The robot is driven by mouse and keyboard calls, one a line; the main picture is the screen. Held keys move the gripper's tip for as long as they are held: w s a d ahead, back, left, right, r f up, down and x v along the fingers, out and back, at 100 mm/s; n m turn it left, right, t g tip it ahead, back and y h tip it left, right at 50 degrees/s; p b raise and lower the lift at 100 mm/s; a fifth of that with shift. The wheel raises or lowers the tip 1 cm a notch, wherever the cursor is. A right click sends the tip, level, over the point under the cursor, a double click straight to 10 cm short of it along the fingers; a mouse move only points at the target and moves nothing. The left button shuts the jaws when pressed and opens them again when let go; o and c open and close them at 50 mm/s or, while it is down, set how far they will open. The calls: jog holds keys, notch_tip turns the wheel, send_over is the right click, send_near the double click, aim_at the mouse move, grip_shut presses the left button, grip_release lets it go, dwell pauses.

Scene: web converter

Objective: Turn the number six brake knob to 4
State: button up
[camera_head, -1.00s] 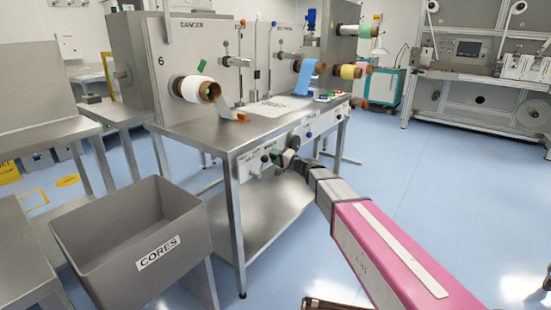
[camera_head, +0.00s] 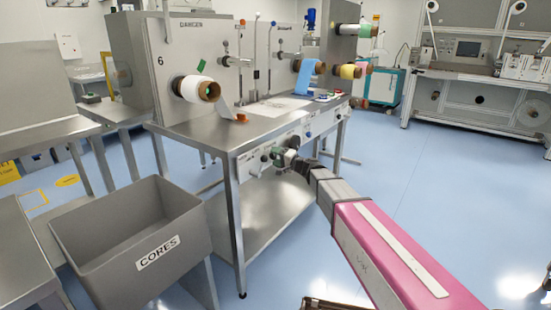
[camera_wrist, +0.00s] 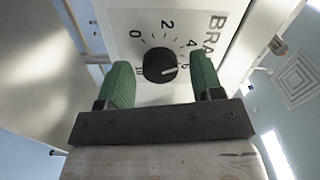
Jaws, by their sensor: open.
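The black brake knob (camera_wrist: 158,64) is on a white panel with a dial around it and partly visible lettering "BRA" to the right. Its white pointer line faces right, close to the 6 mark. The 0, 2 and 4 marks show above it. My gripper (camera_wrist: 161,72) is open, with one green finger to the left of the knob and one to the right. Gaps show between the fingers and the knob. In the head view my gripper (camera_head: 279,155) is at the panel under the table's front edge, and the knob is too small to make out there.
The steel table (camera_head: 190,130) carries the station marked 6 (camera_head: 140,75), with a white roll (camera_head: 190,87) on a core. A grey bin marked CORES (camera_head: 110,245) stands at the front left. Another knob panel (camera_head: 318,122) lies farther right.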

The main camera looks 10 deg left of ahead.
jog(key=v, duration=1)
jog(key=shift+s+d+f, duration=0.1)
jog(key=shift+d, duration=0.05)
jog(key=s+d+f+n+g+h, duration=0.1)
jog(key=s+d+f+g+h, duration=0.1)
jog(key=s+d+f+h, duration=0.45)
jog(key=s+d+f+n+g+h, duration=0.15)
jog(key=s+d+f, duration=0.25)
jog(key=d+f, duration=0.55)
jog(key=s+d+f+g+h, duration=0.1)
jog(key=s+d+h, duration=0.3)
jog(key=d, duration=0.5)
jog(key=s+d+f+g+h, duration=0.2)
jog(key=s+d+f+h, duration=0.2)
jog(key=d, duration=0.5)
jog(key=shift+s+d+f+h, duration=0.3)
jog(key=shift+s+d, duration=0.05)
jog(key=shift+s, duration=0.85)
jog(key=shift+m, duration=0.25)
